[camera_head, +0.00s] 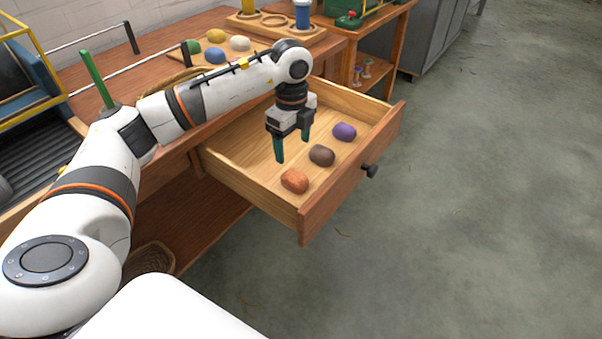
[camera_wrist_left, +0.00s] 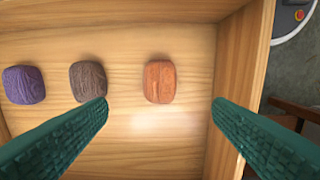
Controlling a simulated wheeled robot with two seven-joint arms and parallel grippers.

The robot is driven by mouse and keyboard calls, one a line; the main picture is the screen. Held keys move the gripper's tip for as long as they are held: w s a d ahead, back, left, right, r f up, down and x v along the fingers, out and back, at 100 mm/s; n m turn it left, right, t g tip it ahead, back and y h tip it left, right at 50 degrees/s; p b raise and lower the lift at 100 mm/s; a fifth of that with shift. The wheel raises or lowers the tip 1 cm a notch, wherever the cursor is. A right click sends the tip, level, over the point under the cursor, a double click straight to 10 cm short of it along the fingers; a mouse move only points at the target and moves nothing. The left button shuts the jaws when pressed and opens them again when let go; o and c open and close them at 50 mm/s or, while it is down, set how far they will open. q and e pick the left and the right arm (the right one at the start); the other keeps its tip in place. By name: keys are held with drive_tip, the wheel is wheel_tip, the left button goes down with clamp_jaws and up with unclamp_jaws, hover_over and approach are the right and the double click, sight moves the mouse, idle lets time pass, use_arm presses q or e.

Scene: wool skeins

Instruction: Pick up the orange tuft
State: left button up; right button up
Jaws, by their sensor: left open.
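The orange tuft (camera_head: 294,181) lies in the open wooden drawer (camera_head: 352,187), at the near end of a row of three tufts. My left gripper (camera_head: 293,151) points down over the drawer, with its two green fingers apart and nothing between them. In the left wrist view the orange tuft (camera_wrist_left: 159,82) lies ahead of the fingertips, between the two fingers (camera_wrist_left: 160,108) sideways and apart from both. The left finger's tip overlaps the lower edge of the brown tuft (camera_wrist_left: 88,81) in that view. My right gripper is in neither view.
A brown tuft (camera_head: 321,155) and a purple tuft (camera_head: 344,131) lie in the same drawer. The drawer's walls surround them, and a dark knob (camera_head: 369,171) sticks out in front. More coloured tufts (camera_head: 215,56) sit on a board on the workbench behind.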

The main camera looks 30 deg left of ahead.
use_arm(q)
hover_over(295, 175)
drive_tip(key=f, duration=0.4)
drive_tip(key=shift+s+a+f+b, duration=0.25)
drive_tip(key=shift+f+b, duration=0.05)
drive_tip(key=shift+b, duration=0.1)
drive_tip(key=shift+w+f, duration=0.1)
drive_tip(key=shift+f, duration=0.6)
drive_tip(key=f, duration=0.2)
drive_tip(key=f+b, duration=0.1)
drive_tip(key=f, duration=0.1)
drive_tip(key=shift+w+d+f, duration=0.15)
drive_tip(key=shift+d+f, duration=0.05)
drive_tip(key=shift+f, duration=0.15)
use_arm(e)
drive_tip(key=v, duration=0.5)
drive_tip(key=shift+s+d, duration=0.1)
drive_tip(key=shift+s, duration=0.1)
use_arm(q)
drive_tip(key=shift+c, duration=0.2)
drive_tip(key=shift+r, duration=0.1)
drive_tip(key=c, duration=1)
